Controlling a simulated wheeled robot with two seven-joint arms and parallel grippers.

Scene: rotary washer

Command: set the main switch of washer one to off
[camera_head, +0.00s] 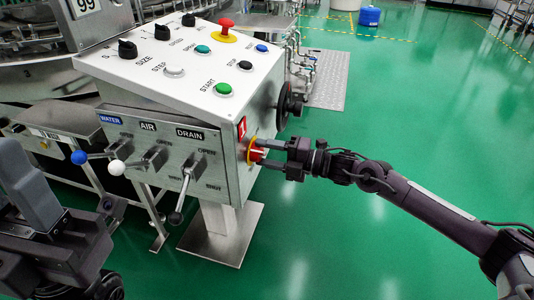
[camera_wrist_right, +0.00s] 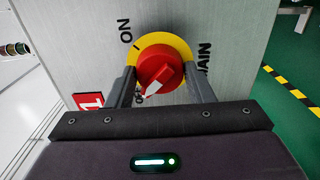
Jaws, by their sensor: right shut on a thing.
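The main switch (camera_head: 254,151) is a red knob on a yellow disc, on the right side face of the grey control box (camera_head: 150,75). In the right wrist view the red knob (camera_wrist_right: 160,68) has its white mark pointing down-left, toward lettering partly hidden at the left finger; "ON" stands at upper left of the disc. My right gripper (camera_head: 277,158) is shut on the knob, one finger on each side; it also shows in the right wrist view (camera_wrist_right: 163,87). A dark grey part of my left gripper (camera_head: 35,190) shows at lower left; its fingertips are unclear.
A red "1" label (camera_wrist_right: 88,101) is beside the switch. A black round handle (camera_head: 290,103) sticks out behind it. WATER, AIR and DRAIN levers (camera_head: 150,157) are on the front. Green floor (camera_head: 400,130) is open to the right.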

